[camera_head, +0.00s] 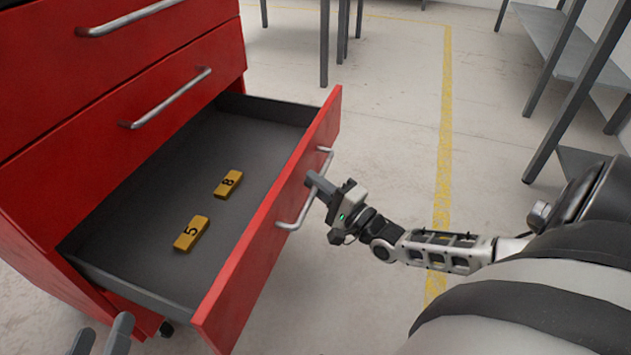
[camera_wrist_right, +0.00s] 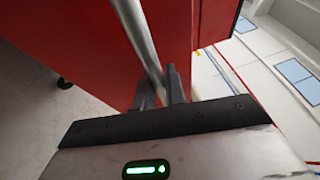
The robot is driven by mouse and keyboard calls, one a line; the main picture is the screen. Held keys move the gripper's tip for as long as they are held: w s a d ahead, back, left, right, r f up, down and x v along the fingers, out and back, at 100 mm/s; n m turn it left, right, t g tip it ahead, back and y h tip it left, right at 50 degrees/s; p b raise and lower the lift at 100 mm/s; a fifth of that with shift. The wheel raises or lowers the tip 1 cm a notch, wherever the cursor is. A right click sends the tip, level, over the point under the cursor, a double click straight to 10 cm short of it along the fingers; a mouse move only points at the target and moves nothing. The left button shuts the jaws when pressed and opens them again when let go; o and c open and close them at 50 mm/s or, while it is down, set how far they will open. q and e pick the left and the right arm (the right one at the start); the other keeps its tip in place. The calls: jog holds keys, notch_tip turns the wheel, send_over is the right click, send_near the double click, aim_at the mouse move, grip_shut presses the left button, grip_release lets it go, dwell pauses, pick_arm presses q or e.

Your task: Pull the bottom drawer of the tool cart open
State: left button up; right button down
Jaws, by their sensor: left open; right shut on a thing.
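The red tool cart (camera_head: 60,185) stands at the left in the head view. Its bottom drawer (camera_head: 270,225) is pulled well out, showing a dark grey inside. My right gripper (camera_head: 314,186) is at the drawer's silver bar handle (camera_head: 290,224) and is shut on it. In the right wrist view, my right gripper's fingers (camera_wrist_right: 162,88) close around the handle bar (camera_wrist_right: 142,42) in front of the red drawer front. My left gripper (camera_head: 100,338) shows only its fingertips at the bottom left edge, apart and empty, near the cart's lower side.
The drawers above are closed. Grey workbench legs stand at the back and right. The floor right of the drawer is clear, with a yellow line (camera_head: 445,130).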

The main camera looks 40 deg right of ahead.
pick_arm(q)
jog(key=shift+f, duration=0.1)
pick_arm(e)
jog(key=c, duration=1.5)
grip_release()
jog(key=shift+o, duration=0.2)
pick_arm(q)
jog(key=p, duration=0.1)
jog(key=a+f+m+g+y+p, duration=0.1)
jog(key=p, duration=0.1)
jog(key=shift+s+f, duration=0.15)
jog(key=shift+s, duration=0.05)
pick_arm(e)
jog(key=v, duration=1.6)
pick_arm(q)
jog(key=shift+d, duration=0.1)
